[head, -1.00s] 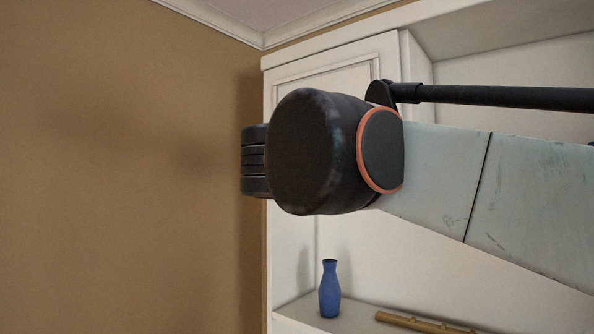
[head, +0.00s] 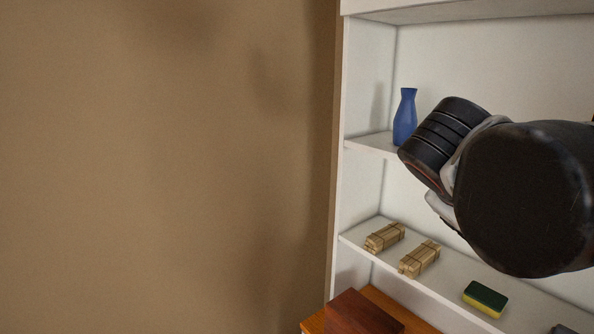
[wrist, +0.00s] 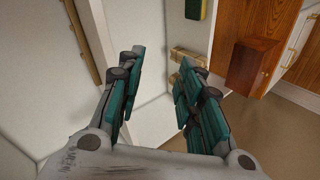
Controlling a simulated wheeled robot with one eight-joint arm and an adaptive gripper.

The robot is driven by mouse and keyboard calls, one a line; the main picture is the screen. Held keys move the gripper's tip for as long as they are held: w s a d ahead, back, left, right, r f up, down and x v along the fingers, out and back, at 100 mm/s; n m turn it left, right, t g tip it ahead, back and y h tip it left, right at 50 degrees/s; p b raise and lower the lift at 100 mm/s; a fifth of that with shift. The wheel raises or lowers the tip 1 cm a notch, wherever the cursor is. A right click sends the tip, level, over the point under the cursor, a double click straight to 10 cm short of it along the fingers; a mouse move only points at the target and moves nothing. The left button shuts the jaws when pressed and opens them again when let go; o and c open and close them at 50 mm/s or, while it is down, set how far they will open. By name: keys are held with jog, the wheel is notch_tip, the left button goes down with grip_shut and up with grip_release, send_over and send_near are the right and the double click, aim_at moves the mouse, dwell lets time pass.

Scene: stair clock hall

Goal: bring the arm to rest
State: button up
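My arm (head: 525,200) shows at the right of the head view, its dark rounded joint in front of the white shelves. In the wrist view my gripper (wrist: 160,62) has its two teal-padded fingers spread apart, with nothing between them. Shelf surfaces lie beyond the fingertips; I cannot tell the exact gap. The gripper's fingers do not show clearly in the head view.
The white shelf unit (head: 340,120) holds a blue vase (head: 405,118), two tied wooden bundles (head: 385,237) and a green-yellow sponge (head: 485,298). A dark red-brown block (head: 362,313) sits below. A wooden rod (wrist: 82,42) shows in the wrist view. The brown wall is bare.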

jog(key=s+a+f+m+y+b, duration=0.1)
jog(key=f+b, duration=0.4)
jog(key=f, duration=0.8)
jog(key=s+a+f+m+y+b, duration=0.2)
jog(key=s+a+f+y+b, duration=0.2)
jog(key=f, duration=0.9)
jog(key=s+a+f+m+y+b, duration=0.1)
jog(key=f+b, duration=0.5)
jog(key=f, duration=0.7)
jog(key=shift+s+a+m+y, duration=0.3)
jog(key=shift+s+a+y, duration=0.6)
jog(key=shift+s, duration=0.35)
jog(key=shift+a, duration=0.15)
